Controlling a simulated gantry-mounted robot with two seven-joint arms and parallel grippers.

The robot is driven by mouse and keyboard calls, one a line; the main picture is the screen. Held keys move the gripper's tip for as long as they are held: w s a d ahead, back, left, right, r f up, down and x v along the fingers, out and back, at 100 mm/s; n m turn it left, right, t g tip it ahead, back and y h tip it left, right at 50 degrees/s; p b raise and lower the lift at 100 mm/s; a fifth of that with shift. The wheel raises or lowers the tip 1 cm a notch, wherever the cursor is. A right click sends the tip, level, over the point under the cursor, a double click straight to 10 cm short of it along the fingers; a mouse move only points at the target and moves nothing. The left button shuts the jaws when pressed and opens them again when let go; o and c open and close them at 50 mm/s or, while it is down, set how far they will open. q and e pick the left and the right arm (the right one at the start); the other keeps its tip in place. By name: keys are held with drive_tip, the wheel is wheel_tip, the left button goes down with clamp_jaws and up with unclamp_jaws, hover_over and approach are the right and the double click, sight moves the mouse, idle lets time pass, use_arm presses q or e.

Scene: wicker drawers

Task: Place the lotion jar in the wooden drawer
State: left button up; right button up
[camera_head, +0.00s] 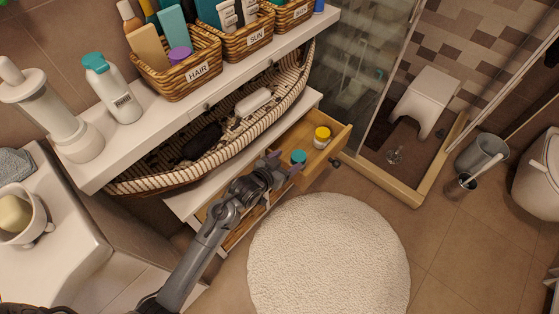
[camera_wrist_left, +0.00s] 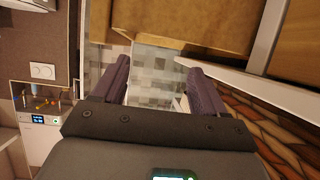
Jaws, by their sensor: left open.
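The wooden drawer (camera_head: 343,139) is pulled out under the white shelf unit in the head view. I cannot tell which jar is the lotion jar. My left gripper (camera_head: 284,161) is at the drawer's front side. In the left wrist view its two purple fingers (camera_wrist_left: 158,66) are apart with nothing visible between them. My right gripper is not in view.
Wicker baskets (camera_head: 205,75) of bottles and a teal-capped white bottle (camera_head: 120,95) stand on the upper shelf (camera_head: 145,118). A long striped basket (camera_head: 140,183) fills the space below. A round white rug (camera_head: 330,250) lies before the drawer. Open floor (camera_head: 440,235) is at right.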

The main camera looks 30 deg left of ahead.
use_arm(q)
drive_tip(key=s+a+g+y+p, duration=0.1)
drive_tip(key=s+g, duration=0.8)
drive_tip(key=s, duration=2.2)
drive_tip(key=shift+s+a+g+y, duration=0.25)
drive_tip(key=shift+a+g+y, duration=0.1)
drive_tip(key=shift+y, duration=0.35)
drive_tip(key=shift+r, duration=0.1)
